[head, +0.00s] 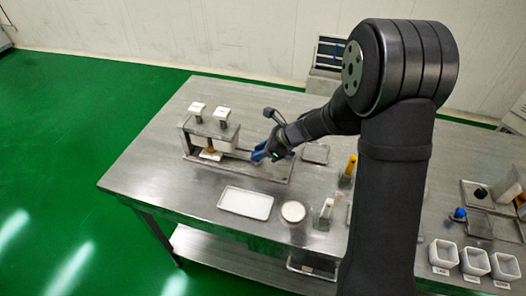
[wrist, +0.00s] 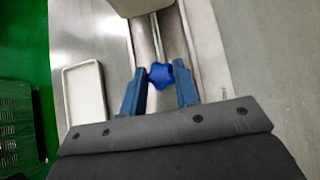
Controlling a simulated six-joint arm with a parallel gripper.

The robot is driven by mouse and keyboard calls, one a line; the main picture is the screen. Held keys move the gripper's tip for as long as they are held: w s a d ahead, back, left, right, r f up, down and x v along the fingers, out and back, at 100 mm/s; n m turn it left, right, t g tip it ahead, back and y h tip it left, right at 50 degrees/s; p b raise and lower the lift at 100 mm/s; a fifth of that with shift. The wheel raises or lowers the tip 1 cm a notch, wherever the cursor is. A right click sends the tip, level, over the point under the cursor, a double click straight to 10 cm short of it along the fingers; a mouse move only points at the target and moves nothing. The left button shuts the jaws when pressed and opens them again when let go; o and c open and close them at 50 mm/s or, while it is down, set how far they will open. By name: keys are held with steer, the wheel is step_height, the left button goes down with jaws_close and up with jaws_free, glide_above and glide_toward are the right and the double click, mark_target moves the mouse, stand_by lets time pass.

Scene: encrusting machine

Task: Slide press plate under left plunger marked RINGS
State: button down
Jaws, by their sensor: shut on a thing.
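The press (head: 210,135) stands at the back left of the steel table. Its left plunger has a white square top (head: 197,107), and its right plunger has another (head: 222,115); their markings are too small to read. A small pale piece with an orange-brown top (head: 211,152) shows low at the press front. My gripper (head: 262,155) is low over the rail (head: 270,172), right of the press. In the wrist view my gripper (wrist: 160,88) has its blue fingers shut on a blue star knob (wrist: 159,75). Whether the knob belongs to the press plate I cannot tell.
A white tray (head: 246,202) lies in front of the press, also in the wrist view (wrist: 84,98). A round white dish (head: 293,211), a metal-and-white tool (head: 325,212) and a yellow-handled tool (head: 349,167) stand to the right. White labelled tubs (head: 474,262) are at the front right.

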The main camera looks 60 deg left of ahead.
steer(key=shift+s+a, duration=1.1)
steer(key=shift+s, duration=0.05)
steer(key=c, duration=1.1)
jaws_free()
steer(key=shift+a, duration=0.1)
steer(key=v, duration=1.7)
steer(key=shift+r, duration=0.15)
steer(key=shift+w, duration=0.1)
steer(key=x, duration=1.7)
